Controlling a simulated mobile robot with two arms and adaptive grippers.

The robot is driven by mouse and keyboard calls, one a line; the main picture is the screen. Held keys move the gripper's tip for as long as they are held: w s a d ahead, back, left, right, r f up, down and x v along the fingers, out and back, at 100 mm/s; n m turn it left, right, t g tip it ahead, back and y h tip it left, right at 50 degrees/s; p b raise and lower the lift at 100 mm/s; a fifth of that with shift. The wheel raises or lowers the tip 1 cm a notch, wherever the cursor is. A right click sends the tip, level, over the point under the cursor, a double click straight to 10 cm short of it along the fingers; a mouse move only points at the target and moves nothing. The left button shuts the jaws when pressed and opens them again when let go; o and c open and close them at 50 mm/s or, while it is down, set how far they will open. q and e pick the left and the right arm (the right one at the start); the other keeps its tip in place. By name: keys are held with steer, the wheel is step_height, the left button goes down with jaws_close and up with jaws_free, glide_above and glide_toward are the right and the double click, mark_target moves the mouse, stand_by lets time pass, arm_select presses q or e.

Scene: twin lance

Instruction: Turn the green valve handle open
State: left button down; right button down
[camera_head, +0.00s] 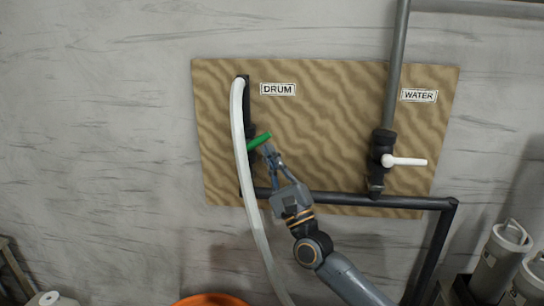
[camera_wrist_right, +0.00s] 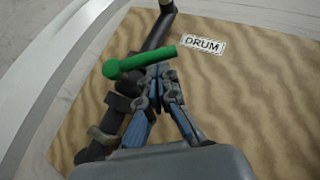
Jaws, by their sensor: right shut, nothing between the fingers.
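The green valve handle (camera_head: 260,141) sits on the black pipe under the DRUM label (camera_head: 278,89), on the left of the wooden board. It points right and slightly up. In the wrist view the green handle (camera_wrist_right: 140,62) lies just beyond my fingertips. My right gripper (camera_head: 269,151) is shut and empty, its tips close below the handle's free end. It also shows in the wrist view (camera_wrist_right: 158,75); I cannot tell whether the tips touch the handle. The valve body is partly hidden behind the white hose. My left gripper is not in view.
A pale hose (camera_head: 243,160) hangs just left of the green handle. A white valve handle (camera_head: 405,161) sticks out right under the WATER label (camera_head: 419,95). A black pipe (camera_head: 340,198) runs along the board's bottom. An orange round object (camera_head: 210,299) and grey canisters (camera_head: 502,258) stand below.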

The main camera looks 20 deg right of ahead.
steer(key=shift+r+n+g+y+p, duration=0.3)
steer(key=shift+n+g+y+p, duration=0.35)
steer(key=shift+n, duration=0.45)
